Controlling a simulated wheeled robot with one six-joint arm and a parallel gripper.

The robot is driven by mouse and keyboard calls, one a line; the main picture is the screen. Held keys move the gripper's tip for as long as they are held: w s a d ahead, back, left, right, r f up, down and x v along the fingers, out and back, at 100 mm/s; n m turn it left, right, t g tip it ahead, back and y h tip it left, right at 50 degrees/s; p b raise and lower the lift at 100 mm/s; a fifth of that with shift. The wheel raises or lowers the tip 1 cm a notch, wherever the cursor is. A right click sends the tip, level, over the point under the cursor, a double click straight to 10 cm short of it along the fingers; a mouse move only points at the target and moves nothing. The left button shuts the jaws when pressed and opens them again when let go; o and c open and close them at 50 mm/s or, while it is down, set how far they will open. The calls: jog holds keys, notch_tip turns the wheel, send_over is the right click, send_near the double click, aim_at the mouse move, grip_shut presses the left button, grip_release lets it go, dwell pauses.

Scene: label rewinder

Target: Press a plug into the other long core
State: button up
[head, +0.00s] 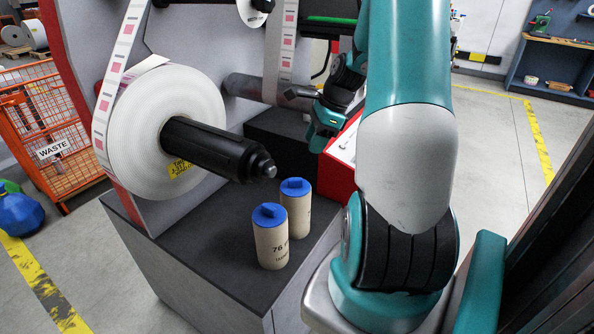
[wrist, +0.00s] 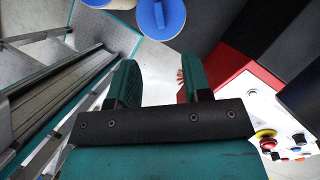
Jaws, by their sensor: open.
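Two upright tan cardboard cores stand on the dark deck of the machine in the head view. I cannot tell how deep either plug sits. My gripper (head: 325,128) is above and to the right of the cores, apart from both. In the wrist view, my gripper (wrist: 163,84) is open and empty; a blue plug (wrist: 161,14) shows beyond it, at the top edge.
A black spindle (head: 215,148) with a large label roll (head: 150,120) juts out above the cores, to their left. A red-sided control panel (head: 345,150) stands right of the rear core; its buttons (wrist: 268,140) show in the wrist view. An orange waste cage (head: 45,125) is far left.

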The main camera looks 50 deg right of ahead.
aim_at(296, 179)
jog(key=x, duration=1.2)
jog(key=shift+f+p, duration=0.1)
jog(key=shift+p, duration=0.25)
jog(key=shift+s, duration=0.1)
grip_shut()
jog(key=shift+f, duration=0.1)
grip_release()
jog(key=v, duration=1.7)
jog(key=shift+a+r+b, duration=0.1)
jog(key=shift+r+b, duration=0.15)
jog(key=shift+b, duration=0.15)
